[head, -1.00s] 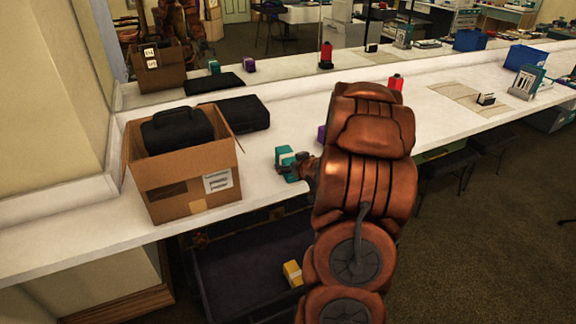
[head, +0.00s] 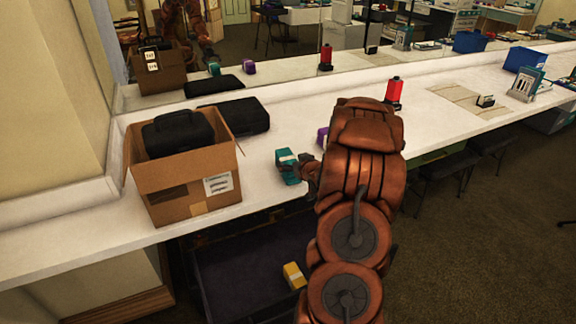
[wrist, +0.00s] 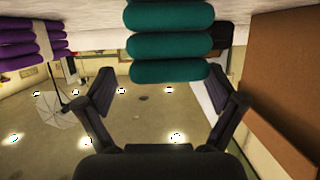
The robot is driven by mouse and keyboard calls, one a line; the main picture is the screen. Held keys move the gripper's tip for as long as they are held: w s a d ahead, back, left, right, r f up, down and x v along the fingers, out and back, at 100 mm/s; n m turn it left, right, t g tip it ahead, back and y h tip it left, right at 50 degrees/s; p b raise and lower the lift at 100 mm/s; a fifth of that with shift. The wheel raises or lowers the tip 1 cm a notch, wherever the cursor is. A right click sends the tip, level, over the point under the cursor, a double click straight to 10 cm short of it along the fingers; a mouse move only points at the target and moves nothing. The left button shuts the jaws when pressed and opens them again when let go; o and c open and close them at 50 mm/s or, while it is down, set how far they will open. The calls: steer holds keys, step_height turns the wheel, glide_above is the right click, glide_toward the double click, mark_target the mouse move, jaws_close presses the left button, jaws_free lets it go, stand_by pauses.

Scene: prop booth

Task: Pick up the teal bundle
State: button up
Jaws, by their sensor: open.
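The teal bundle (head: 286,165) stands on the white counter to the right of the cardboard box. In the wrist view the teal bundle (wrist: 170,45) shows as stacked rolls at the top centre. My gripper (head: 298,172) is at the bundle's right and near side in the head view, partly hidden by my arm. In the wrist view my gripper (wrist: 162,88) is open, one finger towards each side of the bundle's lower end. I cannot tell whether the fingers touch it.
A purple bundle (head: 322,137) stands behind my gripper; it also shows in the wrist view (wrist: 30,40). The cardboard box (head: 184,178) holds a black case (head: 178,132). Another black case (head: 236,115) lies behind. A red item (head: 394,92) stands farther right. A yellow item (head: 294,275) lies below the counter.

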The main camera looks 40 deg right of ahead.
mark_target(289, 159)
steer(key=shift+p+x, duration=0.5)
steer(key=shift+x, duration=1.35)
steer(key=shift+r, duration=0.1)
steer(key=shift+c, duration=0.4)
steer(key=c, duration=1.4)
